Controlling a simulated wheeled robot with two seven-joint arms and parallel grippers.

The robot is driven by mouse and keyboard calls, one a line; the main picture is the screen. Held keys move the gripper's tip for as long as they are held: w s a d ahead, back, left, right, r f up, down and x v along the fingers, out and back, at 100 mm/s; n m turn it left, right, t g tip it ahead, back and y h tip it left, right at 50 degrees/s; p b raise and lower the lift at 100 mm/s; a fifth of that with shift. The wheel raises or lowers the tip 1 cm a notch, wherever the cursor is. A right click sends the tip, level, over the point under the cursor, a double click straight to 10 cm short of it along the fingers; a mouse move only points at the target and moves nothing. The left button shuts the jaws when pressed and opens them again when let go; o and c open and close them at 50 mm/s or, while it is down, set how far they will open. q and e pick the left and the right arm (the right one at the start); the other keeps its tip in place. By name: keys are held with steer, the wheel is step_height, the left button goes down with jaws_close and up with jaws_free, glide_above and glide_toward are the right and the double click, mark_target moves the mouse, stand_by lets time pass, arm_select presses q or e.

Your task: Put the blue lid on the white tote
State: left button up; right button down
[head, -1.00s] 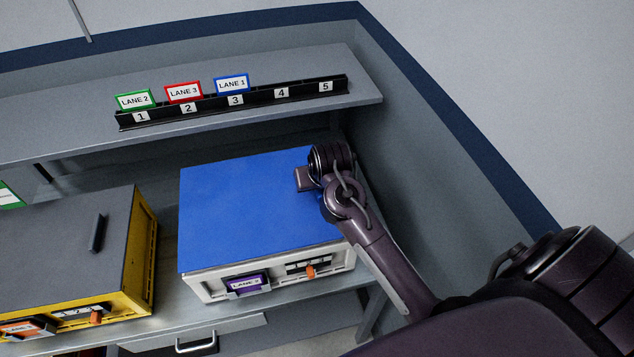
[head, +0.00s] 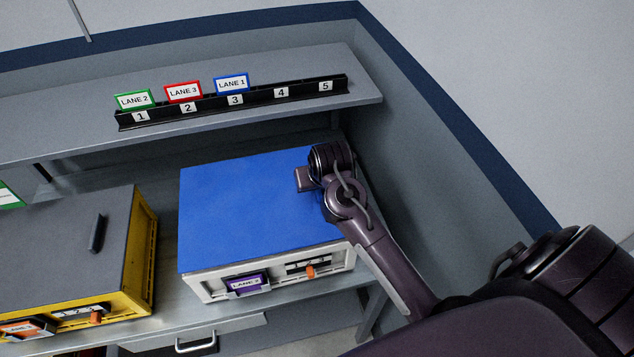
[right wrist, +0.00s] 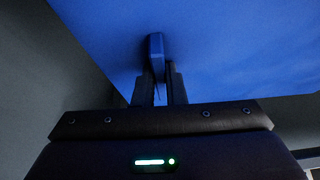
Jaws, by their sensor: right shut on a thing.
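The blue lid (head: 245,205) lies over the top of the white tote (head: 210,291) in the head view, flat and roughly lined up with its walls. The tote stands on the grey bench and carries a purple-framed card and an orange latch on its front. My right gripper (head: 306,178) is at the lid's right part. In the right wrist view, my right gripper (right wrist: 161,85) is shut on the blue handle (right wrist: 155,50) of the lid (right wrist: 230,45). Whether the lid's rim is fully seated cannot be told. My left gripper is out of view.
A yellow tote (head: 140,265) with a grey lid (head: 60,245) stands to the left. Above, a shelf (head: 60,125) holds a black numbered rail (head: 260,97) with several card slots and three lane cards. A wall (head: 430,150) is close on the right.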

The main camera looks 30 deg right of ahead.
steer(key=shift+f, duration=0.9)
stand_by(3.0)
steer(key=c, duration=1)
jaws_free()
steer(key=shift+f, duration=0.1)
steer(key=shift+r, duration=3.55)
